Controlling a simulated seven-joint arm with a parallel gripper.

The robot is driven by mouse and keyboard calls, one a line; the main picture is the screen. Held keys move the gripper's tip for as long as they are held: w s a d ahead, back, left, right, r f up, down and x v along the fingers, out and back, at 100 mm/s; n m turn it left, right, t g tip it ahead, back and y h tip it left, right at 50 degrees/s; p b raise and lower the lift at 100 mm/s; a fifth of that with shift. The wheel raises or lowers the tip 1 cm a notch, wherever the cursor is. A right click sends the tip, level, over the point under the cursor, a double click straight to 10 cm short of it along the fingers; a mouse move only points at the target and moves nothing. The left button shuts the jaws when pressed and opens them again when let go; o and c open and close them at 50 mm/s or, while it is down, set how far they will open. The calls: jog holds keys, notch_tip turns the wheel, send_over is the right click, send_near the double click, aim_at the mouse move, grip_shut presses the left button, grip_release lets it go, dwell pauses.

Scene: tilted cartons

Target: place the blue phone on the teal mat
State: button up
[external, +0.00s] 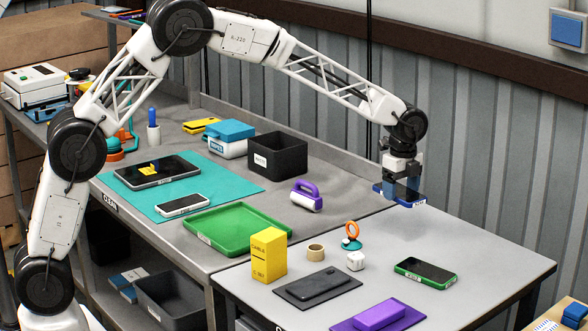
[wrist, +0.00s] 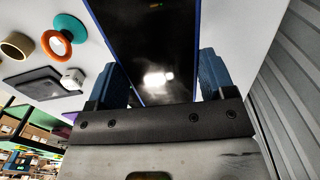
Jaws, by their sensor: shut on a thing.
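My gripper (external: 401,184) is shut on the blue phone (external: 387,194) and holds it above the far edge of the light grey table, at the right. In the wrist view the phone (wrist: 150,50) is a dark glossy screen with blue edges between the two blue fingers (wrist: 160,80). The teal mat (external: 240,186) lies on the darker grey bench at the left, well away from my gripper. A black tablet (external: 157,171) and a white phone (external: 183,205) lie on the mat. Part of its surface is bare, mainly toward its right side.
A green tray (external: 237,229), a black bin (external: 277,155) and a purple-handled item (external: 306,196) stand between the mat and my gripper. The light table holds a yellow box (external: 268,255), a tape roll (external: 316,252), a green phone (external: 425,271) and a dark mat (external: 292,293). A corrugated wall is behind.

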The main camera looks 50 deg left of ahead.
aim_at(166, 195)
jog(key=s+a+n, duration=0.3)
jog(key=s+a, duration=0.3)
jog(key=a, duration=0.5)
jog(key=s+a+n, duration=0.3)
jog(key=s+a, duration=0.3)
jog(key=a, duration=0.6)
jog(key=s+a+n, duration=0.3)
jog(key=s+a, duration=0.2)
jog(key=a, duration=0.6)
jog(key=s+a+n, duration=0.1)
jog(key=s+a, duration=0.3)
jog(key=s, duration=0.1)
jog(key=s+a+f+n, duration=0.1)
jog(key=s+a+n, duration=0.1)
jog(key=s+a, duration=0.2)
jog(key=s+a+n, duration=0.1)
jog(key=s+a, duration=0.2)
jog(key=s, duration=0.4)
jog(key=shift+s+a+f+n, duration=0.2)
jog(key=shift+a+n, duration=0.1)
jog(key=shift+a, duration=0.1)
jog(key=s+a+f+n, duration=0.1)
jog(key=s, duration=0.4)
jog(key=s+a+f+n, duration=0.1)
jog(key=s+a+n, duration=0.1)
jog(key=s, duration=0.4)
jog(key=s+a+f+n, duration=0.1)
jog(key=s+n, duration=0.1)
jog(key=s, duration=0.4)
jog(key=shift+a, duration=0.35)
